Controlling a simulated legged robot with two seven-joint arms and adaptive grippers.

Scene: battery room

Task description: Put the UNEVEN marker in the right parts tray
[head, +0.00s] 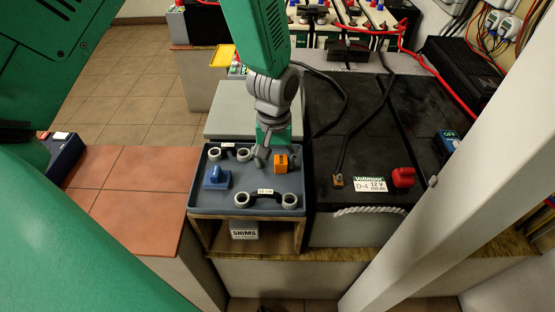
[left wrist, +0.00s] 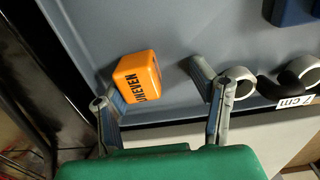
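The orange UNEVEN marker (head: 281,163), a small block with black lettering, sits in the blue-grey tray (head: 240,181) near its right side. It also shows in the left wrist view (left wrist: 138,78), with its lettering readable. My left gripper (head: 264,158) is low over the tray, just left of the marker in the head view. In the left wrist view the fingers (left wrist: 160,90) are spread, with the marker between them, closer to the left finger. Whether that finger touches it I cannot tell. My right gripper is not in view.
Two dark links with grey ring ends, one at the back (head: 229,152) and one at the front (head: 265,200), and a blue block (head: 216,177) share the tray. A large black battery (head: 350,140) stands close on the right. A SHIMS box (head: 244,230) sits below.

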